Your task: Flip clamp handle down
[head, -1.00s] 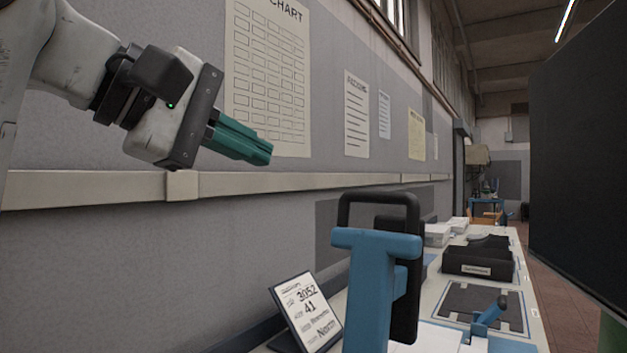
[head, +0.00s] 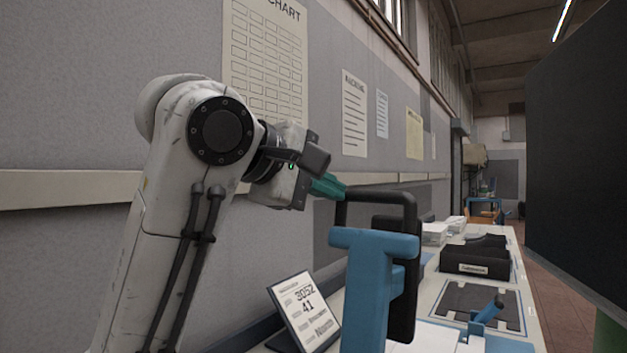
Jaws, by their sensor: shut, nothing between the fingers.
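A blue clamp with a lever handle (head: 487,310) stands at the near edge of the dark plate on the bench, its handle tilted up to the right. My gripper (head: 335,187) has teal fingers, shut with nothing between them. It is in the air at the picture's middle, well to the left of the clamp and higher in the picture. Its fingertips show beside the top of a black loop frame (head: 408,215); I cannot tell whether they touch. The lower part of the clamp is partly hidden by white material in front.
A blue T-shaped post (head: 372,250) stands upright in the foreground with the black frame behind it. A sign card (head: 306,310) stands left. The dark plate (head: 480,300), a black bin (head: 475,264) and white stacks (head: 434,233) line the bench. A dark panel (head: 580,180) rises at right.

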